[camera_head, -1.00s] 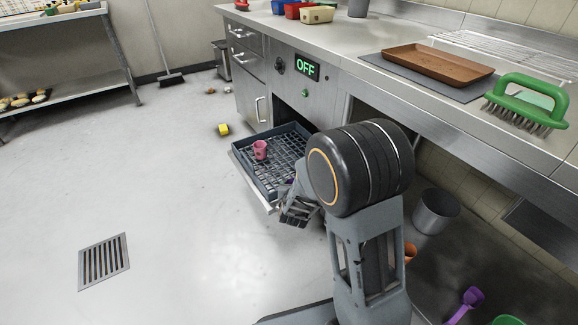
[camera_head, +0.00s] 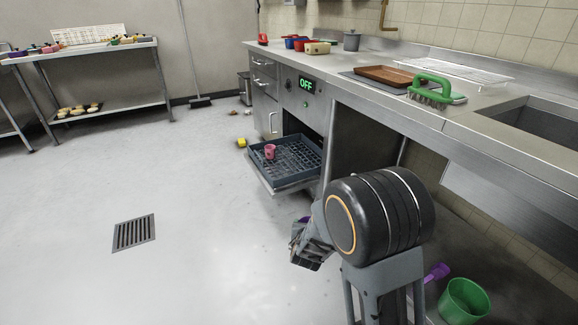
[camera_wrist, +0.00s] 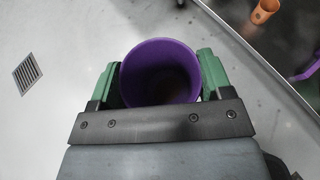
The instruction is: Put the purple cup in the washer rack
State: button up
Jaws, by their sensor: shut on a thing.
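The purple cup (camera_wrist: 160,72) is between the green-padded fingers of my gripper (camera_wrist: 157,82) in the wrist view. Its round mouth faces the camera and its inside looks empty. In the head view my gripper (camera_head: 308,252) hangs low over the floor, in front of the washer, and the cup is mostly hidden behind it. The dark washer rack (camera_head: 262,172) sits pulled out on the lowered door of the washer, above and left of my gripper in the picture. A pink cup (camera_head: 270,151) stands in the rack's far left part.
The washer's panel (camera_head: 306,86) reads OFF. A yellow block (camera_head: 241,140) lies on the floor beyond the rack. A green bucket (camera_head: 464,301) and a purple scoop (camera_head: 437,272) are low at the right. A floor drain (camera_head: 134,232) is at left. The floor left of the rack is mostly clear.

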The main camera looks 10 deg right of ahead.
aim_at(281, 169)
jog(key=u, duration=0.65)
jog(key=i, duration=0.85)
jog(key=u, duration=0.6)
jog(key=i, duration=1.2)
jog(key=z, duration=1.15)
jog(key=i, duration=0.9)
jog(key=z, duration=1.05)
